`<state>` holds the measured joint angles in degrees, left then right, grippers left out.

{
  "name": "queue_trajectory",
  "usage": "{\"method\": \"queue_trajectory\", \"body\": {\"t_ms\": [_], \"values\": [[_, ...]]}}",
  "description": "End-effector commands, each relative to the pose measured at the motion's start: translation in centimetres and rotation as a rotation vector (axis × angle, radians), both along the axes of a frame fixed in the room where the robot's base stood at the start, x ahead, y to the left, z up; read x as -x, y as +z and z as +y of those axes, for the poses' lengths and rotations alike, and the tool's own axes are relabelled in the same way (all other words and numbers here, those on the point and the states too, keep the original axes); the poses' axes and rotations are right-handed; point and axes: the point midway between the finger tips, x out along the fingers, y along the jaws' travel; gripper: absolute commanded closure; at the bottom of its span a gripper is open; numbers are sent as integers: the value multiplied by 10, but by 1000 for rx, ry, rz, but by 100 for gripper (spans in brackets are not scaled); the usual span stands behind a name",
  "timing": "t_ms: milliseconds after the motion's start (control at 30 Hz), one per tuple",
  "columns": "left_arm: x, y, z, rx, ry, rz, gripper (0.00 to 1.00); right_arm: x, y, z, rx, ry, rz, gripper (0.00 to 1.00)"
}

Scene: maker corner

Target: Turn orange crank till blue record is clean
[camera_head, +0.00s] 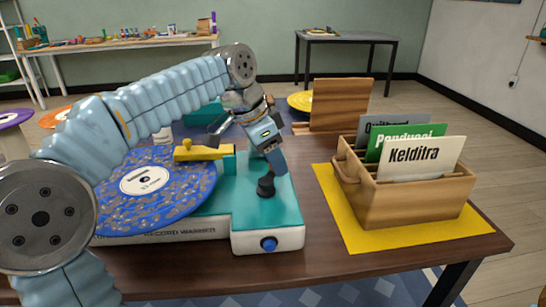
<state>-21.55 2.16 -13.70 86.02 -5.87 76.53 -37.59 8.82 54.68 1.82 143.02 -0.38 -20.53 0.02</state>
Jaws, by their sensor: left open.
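The blue record (165,207) lies flat on the left of the teal-topped record washer (222,199). Grey-brown spots cover much of its blue surface around a white label. A yellow arm (205,152) reaches over the record's far right edge. A black knob (266,187) stands on the washer's right part. I cannot make out an orange crank. My left gripper (277,163) points down just above and behind the black knob, open, with its far finger partly hidden. Whether it touches the knob is unclear. My right gripper is not in view.
A wooden box (400,204) of upright cards stands on a yellow mat (352,237) at the right. A blue button (269,244) is on the washer's front. A wooden stand (340,104) and a yellow disc (300,101) are behind. The table's front strip is clear.

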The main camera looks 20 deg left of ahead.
Motion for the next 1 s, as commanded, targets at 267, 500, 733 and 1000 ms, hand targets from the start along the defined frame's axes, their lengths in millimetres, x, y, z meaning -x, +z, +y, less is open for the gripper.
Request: {"method": "queue_trajectory", "body": {"t_ms": [267, 500, 733, 1000], "values": [[4, 18, 5, 1, 2, -6, 55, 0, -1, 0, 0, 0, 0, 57], [20, 72, 20, 0, 2, -5, 55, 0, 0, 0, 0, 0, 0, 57], [33, 113, 32, 0, 2, -2, 55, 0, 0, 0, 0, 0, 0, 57], [38, 128, 36, 0, 0, 0, 55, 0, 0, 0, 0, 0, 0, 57]]}}
